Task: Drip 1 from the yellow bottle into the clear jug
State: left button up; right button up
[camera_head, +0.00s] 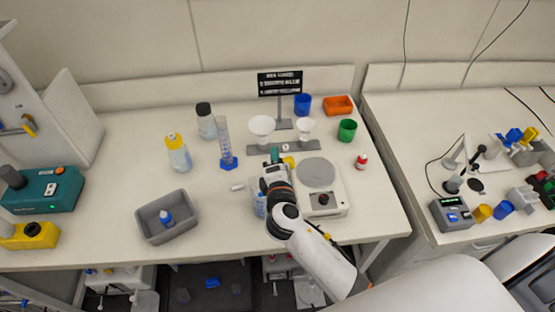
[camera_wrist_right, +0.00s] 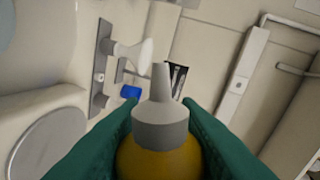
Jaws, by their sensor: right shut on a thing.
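My right gripper (camera_head: 281,158) is shut on the yellow bottle (camera_wrist_right: 158,160). In the right wrist view the bottle's grey cone nozzle (camera_wrist_right: 160,118) sticks out between the green fingers. In the head view only a small yellow patch of the bottle (camera_head: 289,162) shows beside the fingers, above the table's middle. A clear vessel with a bluish tint (camera_head: 260,204), which looks like the clear jug, stands just left of my right wrist, partly hidden by it. No drop is visible. My left gripper is not in view.
A balance (camera_head: 322,200) stands right of my wrist. A blue-based cylinder (camera_head: 227,160), a yellow-capped bottle (camera_head: 178,153) and a grey tub (camera_head: 152,232) are to the left. White funnels (camera_head: 262,126), a sign (camera_head: 280,83) and coloured cups stand behind.

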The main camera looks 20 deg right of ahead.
jog(key=shift+r+n+p, duration=0.35)
jog(key=shift+n+p, duration=0.15)
jog(key=shift+p, duration=0.1)
jog(key=shift+a+r+n+h, duration=0.15)
jog(key=shift+n+h, duration=0.25)
jog(key=shift+n, duration=0.5)
jog(key=m, duration=0.1)
jog(key=r+m, duration=0.1)
jog(key=m, duration=0.1)
jog(key=shift+y, duration=0.4)
jog(key=shift+b, duration=0.3)
